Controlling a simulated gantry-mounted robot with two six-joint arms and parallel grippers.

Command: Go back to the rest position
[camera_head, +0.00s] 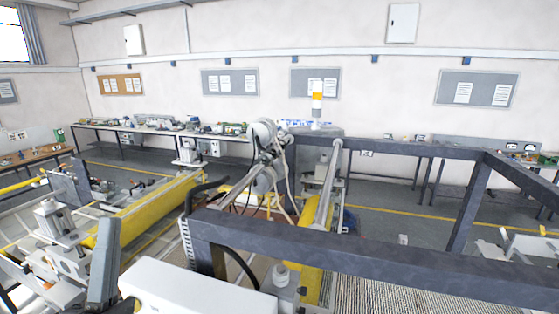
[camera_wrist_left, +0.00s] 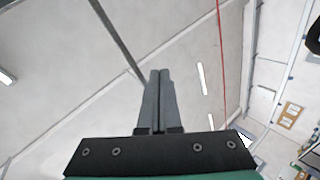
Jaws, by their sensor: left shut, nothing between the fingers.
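My left gripper (camera_wrist_left: 160,73) shows in the left wrist view with its two long grey fingers side by side and shut. Nothing is between them. Behind the fingers are the pale ceiling and part of the wall, so the gripper points upward, clear of any surface. In the head view a grey upright block (camera_head: 103,262) stands at the lower left; I cannot tell for sure whether it is part of this gripper. My right gripper does not show in either view.
A dark steel frame (camera_head: 360,262) crosses the front and right of the head view. Yellow rollers (camera_head: 150,212) lie at left and centre. Workbenches (camera_head: 160,130) line the back wall. A red line (camera_wrist_left: 221,60) crosses the wrist view.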

